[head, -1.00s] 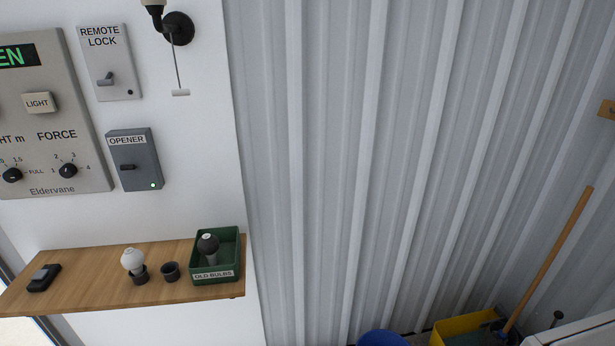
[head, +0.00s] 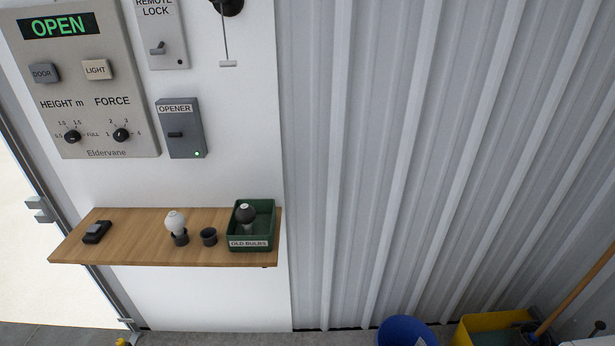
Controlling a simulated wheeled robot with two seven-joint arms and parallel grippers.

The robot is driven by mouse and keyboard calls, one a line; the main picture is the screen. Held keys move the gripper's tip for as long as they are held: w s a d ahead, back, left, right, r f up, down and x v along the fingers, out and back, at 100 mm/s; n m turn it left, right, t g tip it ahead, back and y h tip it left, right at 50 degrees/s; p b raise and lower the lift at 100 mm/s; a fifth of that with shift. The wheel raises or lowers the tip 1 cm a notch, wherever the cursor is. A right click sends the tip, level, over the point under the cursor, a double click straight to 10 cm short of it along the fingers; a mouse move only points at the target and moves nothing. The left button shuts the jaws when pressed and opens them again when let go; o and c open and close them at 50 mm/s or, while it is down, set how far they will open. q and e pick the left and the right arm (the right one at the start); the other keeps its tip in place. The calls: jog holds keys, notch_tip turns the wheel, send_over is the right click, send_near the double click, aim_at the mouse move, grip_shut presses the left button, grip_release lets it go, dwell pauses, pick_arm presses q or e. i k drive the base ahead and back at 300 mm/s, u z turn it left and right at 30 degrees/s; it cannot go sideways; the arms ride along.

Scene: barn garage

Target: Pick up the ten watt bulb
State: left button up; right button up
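A white round bulb (head: 175,222) stands upright in a dark cup-like holder (head: 180,239) on the wooden shelf (head: 120,246). Its wattage marking cannot be read from here. An empty-looking dark holder (head: 209,237) stands between the white bulb and the bin. Neither of my grippers is in the head view.
A small dark remote (head: 97,232) lies at the shelf's left. Above are a control panel (head: 85,80) reading OPEN and an OPENER box (head: 181,128). A blue bucket (head: 406,332) and yellow bin (head: 492,331) stand on the floor at lower right.

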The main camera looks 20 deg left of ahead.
aim_at(175, 222)
jog(key=u, duration=1.5)
